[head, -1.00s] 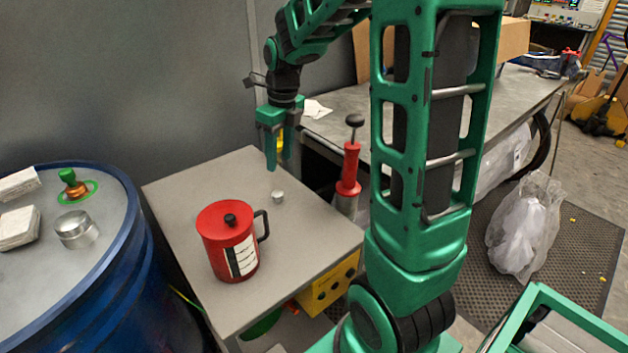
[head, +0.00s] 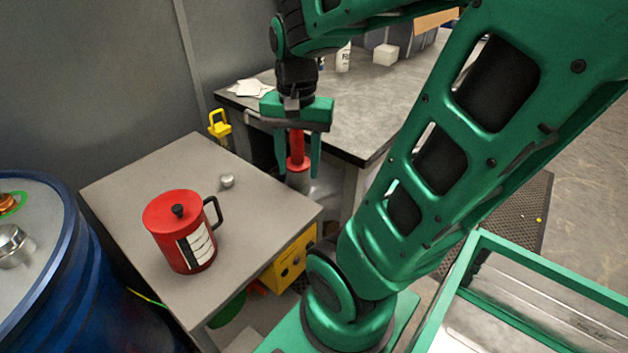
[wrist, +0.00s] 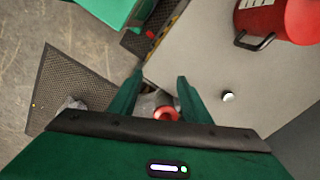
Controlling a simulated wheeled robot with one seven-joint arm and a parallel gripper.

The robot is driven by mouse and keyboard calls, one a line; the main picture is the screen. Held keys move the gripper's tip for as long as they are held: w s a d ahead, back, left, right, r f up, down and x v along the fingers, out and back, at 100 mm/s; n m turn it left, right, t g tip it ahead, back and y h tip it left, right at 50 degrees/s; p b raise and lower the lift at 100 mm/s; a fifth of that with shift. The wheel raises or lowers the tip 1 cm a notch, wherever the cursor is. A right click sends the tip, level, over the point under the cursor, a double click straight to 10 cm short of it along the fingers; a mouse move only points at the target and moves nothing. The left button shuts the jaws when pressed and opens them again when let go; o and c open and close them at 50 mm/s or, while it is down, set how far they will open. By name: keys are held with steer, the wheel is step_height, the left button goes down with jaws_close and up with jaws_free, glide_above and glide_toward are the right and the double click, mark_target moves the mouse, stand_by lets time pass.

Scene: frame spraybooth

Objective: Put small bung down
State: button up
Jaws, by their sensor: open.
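The small bung (head: 227,181), a small silvery plug, sits on the grey table top (head: 120,180) behind the red can's handle. In the wrist view the bung (wrist: 228,96) shows alone on the table, to the right of the fingers. My gripper (head: 298,170) points down, open and empty. It is to the right of the bung, around the table's right edge, and apart from it. In the wrist view its two fingers (wrist: 160,78) are spread with nothing held between them.
The red can (head: 182,232) with a black handle stands near the bung. A red-handled tool (head: 297,148) stands behind my fingers, past the table edge. A yellow object (head: 219,125) is at the back corner. A blue drum (head: 50,290) is at left, a workbench (head: 350,115) behind.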

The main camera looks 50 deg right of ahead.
steer(key=s+a+f+n, duration=0.1)
steer(key=s+n, duration=0.5)
steer(key=shift+s+f, duration=0.1)
steer(key=shift+w+f, duration=0.25)
steer(key=shift+w, duration=0.35)
